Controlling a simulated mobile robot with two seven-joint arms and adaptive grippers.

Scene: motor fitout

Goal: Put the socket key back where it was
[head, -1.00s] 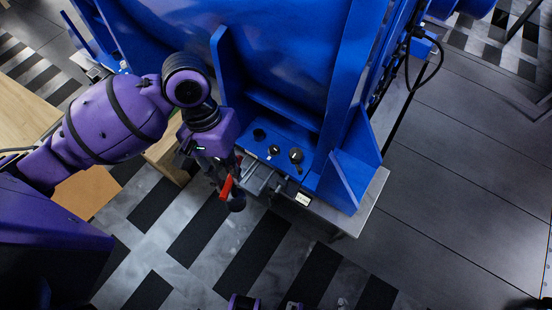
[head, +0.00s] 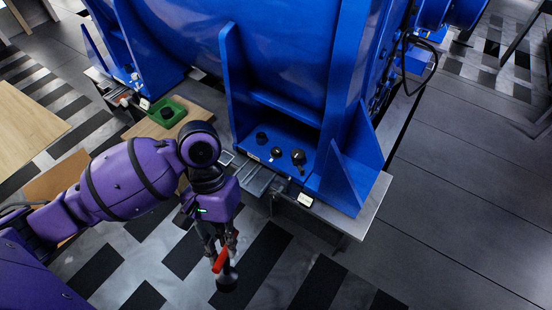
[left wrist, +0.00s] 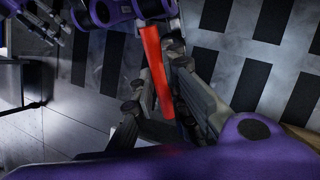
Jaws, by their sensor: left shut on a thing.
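The socket key (head: 220,260) has a red handle and a dark round end at the bottom. My left gripper (head: 221,250) is shut on it and holds it over the striped floor, in front of the blue motor housing. In the left wrist view the red handle (left wrist: 154,72) lies along my left gripper's grey fingers (left wrist: 165,95); the round end cannot be made out there. Grey finger-like parts at the top left of the left wrist view look like my right gripper (left wrist: 38,18), but its opening is unclear.
The blue motor (head: 290,60) stands on a grey bench (head: 352,215). Dark round pieces (head: 298,157) sit on its foot. A grey drawer-like part (head: 258,180) juts out below. A green tray (head: 188,108) stands on a wooden board at the left. Floor in front is open.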

